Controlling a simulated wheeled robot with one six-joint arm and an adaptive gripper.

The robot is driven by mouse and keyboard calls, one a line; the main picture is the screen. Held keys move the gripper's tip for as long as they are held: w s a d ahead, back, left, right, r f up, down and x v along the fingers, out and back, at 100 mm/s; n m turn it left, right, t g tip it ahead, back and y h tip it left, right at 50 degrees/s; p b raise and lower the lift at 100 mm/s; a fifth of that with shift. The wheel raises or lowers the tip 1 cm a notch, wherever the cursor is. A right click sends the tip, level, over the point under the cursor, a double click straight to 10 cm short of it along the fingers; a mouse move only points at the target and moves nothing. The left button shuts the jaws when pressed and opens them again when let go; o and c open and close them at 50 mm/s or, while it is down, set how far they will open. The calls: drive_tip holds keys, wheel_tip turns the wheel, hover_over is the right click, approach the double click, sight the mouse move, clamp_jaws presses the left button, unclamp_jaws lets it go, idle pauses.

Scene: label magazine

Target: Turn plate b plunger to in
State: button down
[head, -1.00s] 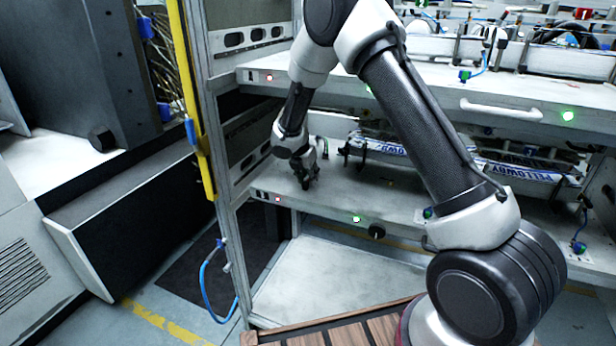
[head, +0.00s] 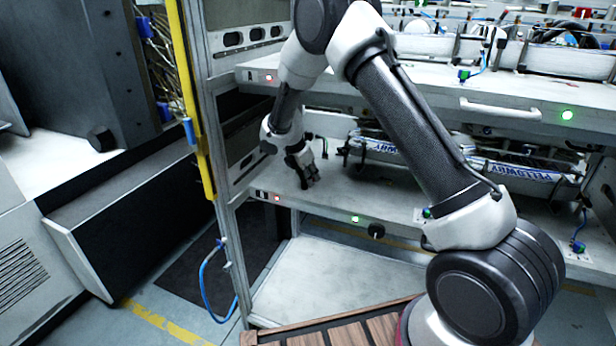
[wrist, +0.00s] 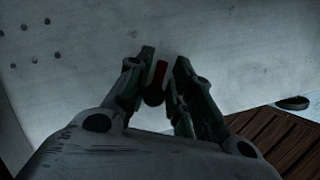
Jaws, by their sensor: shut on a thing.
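My gripper (head: 309,180) is at the left end of the lower shelf plate (head: 335,195), just above its surface. In the wrist view, its two fingers (wrist: 163,62) are shut on a small dark red plunger (wrist: 157,82) that stands between them against the grey plate. The plunger's lower end is dark and rounded. In the head view my fingers hide the plunger. How far in or out it sits cannot be told.
A small red light (head: 277,198) and a green light (head: 355,219) are on the plate's front edge, with a black knob (head: 376,231) nearby. A yellow post (head: 190,100) stands at left. Labelled magazines (head: 400,152) lie to the right.

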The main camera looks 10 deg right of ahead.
drive_tip(key=m, duration=0.2)
drive_tip(key=m+g, duration=0.1)
drive_tip(key=m, duration=0.1)
drive_tip(key=m+g, duration=0.1)
drive_tip(key=m, duration=0.1)
drive_tip(key=shift+s+d, duration=0.1)
drive_tip(key=shift+s, duration=0.3)
drive_tip(key=m+g, duration=0.1)
drive_tip(key=m, duration=0.2)
drive_tip(key=s+m+g, duration=0.1)
drive_tip(key=m, duration=0.2)
drive_tip(key=shift+m+g, duration=0.3)
drive_tip(key=shift+a, duration=0.2)
drive_tip(key=c, duration=1.5)
unclamp_jaws()
